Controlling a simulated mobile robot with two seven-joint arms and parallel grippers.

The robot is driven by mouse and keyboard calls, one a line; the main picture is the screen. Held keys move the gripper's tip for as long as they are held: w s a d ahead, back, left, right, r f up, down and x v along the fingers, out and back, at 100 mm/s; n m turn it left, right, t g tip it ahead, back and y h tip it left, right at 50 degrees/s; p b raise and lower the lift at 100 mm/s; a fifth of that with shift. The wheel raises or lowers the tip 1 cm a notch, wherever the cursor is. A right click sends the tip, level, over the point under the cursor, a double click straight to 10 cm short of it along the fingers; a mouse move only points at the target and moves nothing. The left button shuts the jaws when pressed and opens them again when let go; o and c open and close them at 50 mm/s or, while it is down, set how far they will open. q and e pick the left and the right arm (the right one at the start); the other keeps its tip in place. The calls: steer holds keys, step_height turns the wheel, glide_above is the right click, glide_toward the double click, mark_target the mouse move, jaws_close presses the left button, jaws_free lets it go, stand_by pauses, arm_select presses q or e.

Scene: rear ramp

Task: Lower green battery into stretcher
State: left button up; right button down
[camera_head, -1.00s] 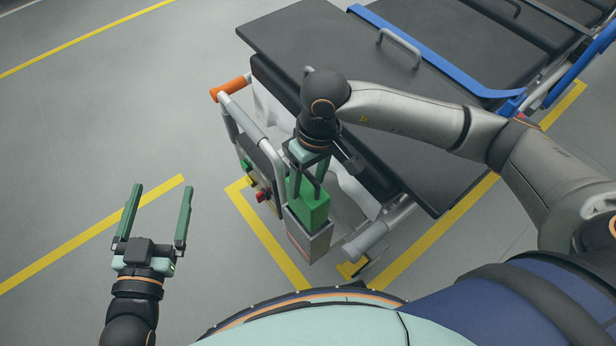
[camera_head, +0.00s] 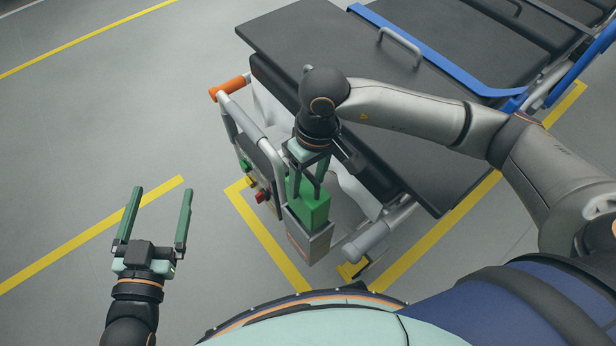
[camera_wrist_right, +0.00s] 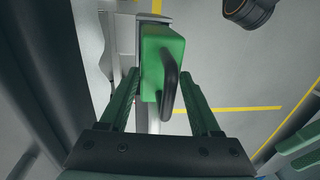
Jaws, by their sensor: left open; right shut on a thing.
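The green battery (camera_head: 313,207) is upright at the near end of the stretcher (camera_head: 300,42), its lower part inside a grey box-shaped holder (camera_head: 309,241). My right gripper (camera_head: 309,184) is above the battery, shut on its dark handle. In the right wrist view the green battery (camera_wrist_right: 162,58) and its black handle (camera_wrist_right: 168,82) lie between the fingers of my right gripper (camera_wrist_right: 168,92). How deep the battery sits in the holder is hard to tell. My left gripper (camera_head: 155,217) is open and empty over the floor at the left.
A control panel (camera_head: 260,178) with red, yellow and green buttons is beside the holder. A grey push frame with an orange grip (camera_head: 230,88) rises to its left. Stretcher tubing (camera_head: 368,237) is to the right. The floor at left is free, with yellow lines.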

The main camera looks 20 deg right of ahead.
mark_target(307, 195)
steer(key=shift+b, duration=0.35)
stand_by(0.6)
steer(key=shift+b, duration=0.3)
steer(key=shift+f+b, duration=3)
steer(key=shift+b, duration=0.4)
steer(key=shift+s+a+f+b, duration=0.1)
steer(key=shift+a+f+b, duration=0.05)
steer(key=shift+f+b, duration=0.35)
